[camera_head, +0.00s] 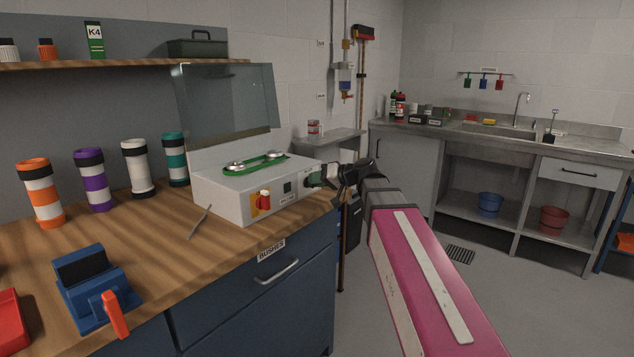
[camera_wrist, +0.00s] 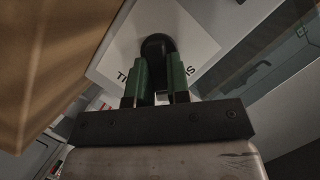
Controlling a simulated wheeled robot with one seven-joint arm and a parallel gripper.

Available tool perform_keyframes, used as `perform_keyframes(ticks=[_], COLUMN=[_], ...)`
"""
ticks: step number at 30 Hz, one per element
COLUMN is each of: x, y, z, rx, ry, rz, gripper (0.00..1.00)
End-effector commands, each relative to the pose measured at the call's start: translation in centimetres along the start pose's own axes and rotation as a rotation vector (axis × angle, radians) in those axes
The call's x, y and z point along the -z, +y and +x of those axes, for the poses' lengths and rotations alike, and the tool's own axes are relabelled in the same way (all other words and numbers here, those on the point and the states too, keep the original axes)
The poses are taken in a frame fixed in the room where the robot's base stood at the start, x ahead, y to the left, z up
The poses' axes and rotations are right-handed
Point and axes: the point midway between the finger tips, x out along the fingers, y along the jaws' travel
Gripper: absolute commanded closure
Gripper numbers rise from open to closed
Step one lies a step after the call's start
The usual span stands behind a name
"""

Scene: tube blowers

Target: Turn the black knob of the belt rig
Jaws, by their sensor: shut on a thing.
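The belt rig (camera_head: 248,200) is a pale grey box on the wooden bench, with a green belt (camera_head: 255,164) around two pulleys on top and a raised clear cover (camera_head: 228,103). My gripper (camera_head: 318,178) is at the rig's right side. In the wrist view its two green fingers (camera_wrist: 161,75) are shut on the black knob (camera_wrist: 156,46), one on either side. Behind the knob is a white panel with partly hidden lettering. In the head view I cannot make out the knob clearly at the gripper.
A red switch (camera_head: 263,200) is on the rig's front. A thin grey tool (camera_head: 200,222) lies left of it. Several banded tubes (camera_head: 97,181) stand further left, and a blue device (camera_head: 92,285) with an orange lever is nearer.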

Motion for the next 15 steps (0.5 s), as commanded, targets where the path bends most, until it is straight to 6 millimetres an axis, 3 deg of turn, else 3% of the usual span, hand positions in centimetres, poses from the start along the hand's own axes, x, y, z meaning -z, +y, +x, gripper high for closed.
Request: perform_keyframes(ticks=[15], x=[-0.32], y=[-0.89], z=[0.02], rx=[-0.180], ry=[-0.001], rz=[-0.434], gripper=[1.00])
